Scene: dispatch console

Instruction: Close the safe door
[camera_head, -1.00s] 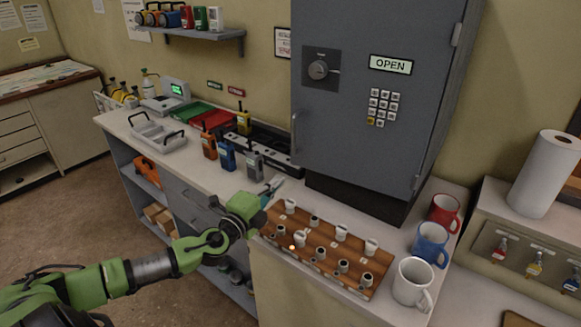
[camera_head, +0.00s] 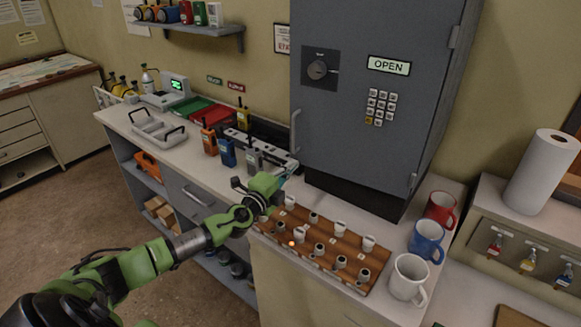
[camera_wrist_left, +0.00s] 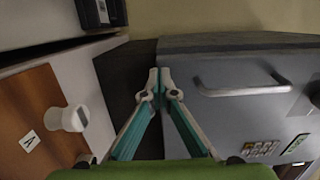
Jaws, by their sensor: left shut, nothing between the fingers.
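I cannot tell how wide any gap at the door is. My left gripper (camera_head: 283,180) is shut and empty, low at the door's lower left corner. In the left wrist view, its fingertips (camera_wrist_left: 157,88) meet beside the door's edge, with the handle (camera_wrist_left: 245,89) to their right. Contact with the door is unclear. My right gripper is out of view.
A wooden board (camera_head: 330,250) with white and dark knobs lies in front of the safe. White (camera_head: 408,280), blue (camera_head: 428,240) and red (camera_head: 441,208) mugs stand to its right. Several radios (camera_head: 227,152) stand to the left on the counter.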

